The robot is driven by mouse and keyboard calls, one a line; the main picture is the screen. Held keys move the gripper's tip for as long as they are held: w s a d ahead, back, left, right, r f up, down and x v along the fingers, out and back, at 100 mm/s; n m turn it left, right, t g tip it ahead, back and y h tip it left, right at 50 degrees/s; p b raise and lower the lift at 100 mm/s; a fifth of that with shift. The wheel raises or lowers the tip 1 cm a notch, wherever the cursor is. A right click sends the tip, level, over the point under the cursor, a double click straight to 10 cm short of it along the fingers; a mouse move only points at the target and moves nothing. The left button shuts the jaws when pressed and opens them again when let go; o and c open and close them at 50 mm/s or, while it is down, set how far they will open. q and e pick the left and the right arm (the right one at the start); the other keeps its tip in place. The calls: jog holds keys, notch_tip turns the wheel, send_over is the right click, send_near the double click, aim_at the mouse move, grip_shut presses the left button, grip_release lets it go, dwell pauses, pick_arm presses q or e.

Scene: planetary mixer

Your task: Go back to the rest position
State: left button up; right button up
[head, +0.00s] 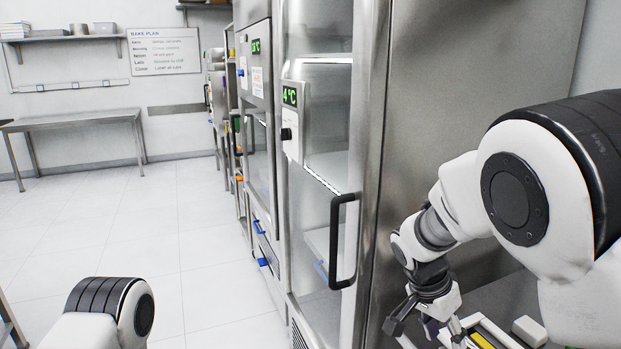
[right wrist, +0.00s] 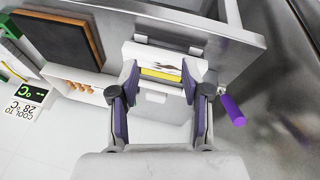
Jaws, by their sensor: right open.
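My right gripper (head: 430,322) is at the lower right of the head view, low in front of the steel side of the tall fridge. In the right wrist view, its two dark fingers (right wrist: 161,80) with purple pads are spread apart and nothing shows gripped between them. A white box-like thing with a yellow strip (right wrist: 161,76) lies beyond and between the fingertips; I cannot tell whether they touch it. My left gripper is out of view; only part of my left arm shows at the lower left of the head view.
A glass-door fridge (head: 325,180) with a black handle (head: 343,240) stands close to my right arm. A white block (head: 529,331) lies near the right gripper. A purple cylinder (right wrist: 232,111) is beside the right finger. Open floor (head: 150,220) lies left, before a steel table (head: 75,122).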

jog(key=s+d+f+g+y, duration=0.1)
jog(key=s+f+g, duration=0.2)
jog(key=s+f, duration=0.65)
jog(key=s+d+f+g+y, duration=0.15)
jog(key=s+f, duration=0.45)
jog(key=f, duration=0.6)
jog(key=s+a+f+n+y, duration=0.1)
jog(key=s+f+n, duration=0.3)
jog(key=s, duration=0.5)
jog(key=s+f+n+y, duration=0.1)
jog(key=s+f+n, duration=0.1)
jog(key=s+f, duration=0.6)
jog(key=w+n+t, duration=0.2)
jog(key=w+r+n+t, duration=0.1)
jog(key=w+n+t, duration=0.1)
jog(key=shift+w+r+n+t, duration=0.15)
jog(key=shift+w+n+t, duration=0.2)
jog(key=shift+w+n, duration=0.05)
